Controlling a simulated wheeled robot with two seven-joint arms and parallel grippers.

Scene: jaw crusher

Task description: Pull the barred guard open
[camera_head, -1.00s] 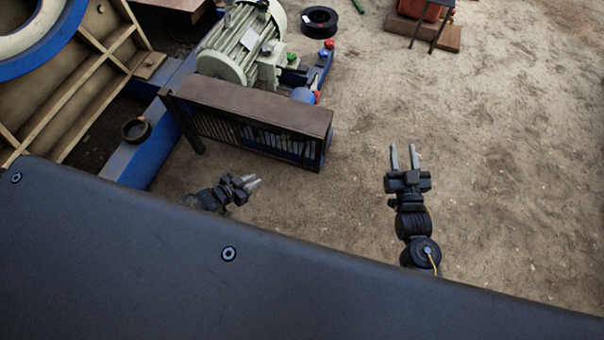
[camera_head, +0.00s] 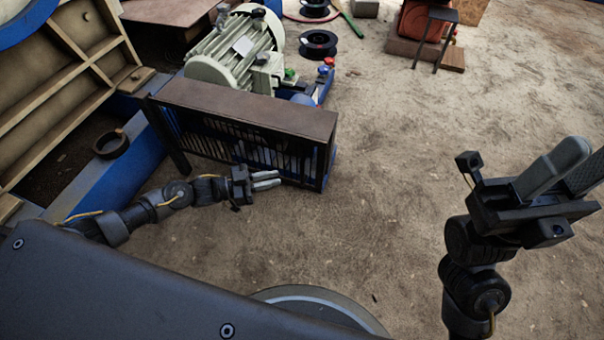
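The barred guard (camera_head: 250,108) is a dark box frame with a brown top plate and upright bars on its front. It stands in front of the pale green motor in the head view, attached near a dark post at its left end. My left gripper (camera_head: 281,180) is in front of the bars, near the guard's lower right part. Its two fingers point right with a narrow gap and nothing between them; I cannot tell whether they touch the guard. My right gripper (camera_head: 580,160) is raised at the right, open and empty, well apart from the guard.
The motor (camera_head: 235,50) sits behind the guard on a blue base. A blue beam (camera_head: 150,155) with a rusty ring (camera_head: 112,144) lies left of it. Black spools (camera_head: 318,44) and a small stool (camera_head: 437,30) stand farther back. The sandy ground right of the guard is clear.

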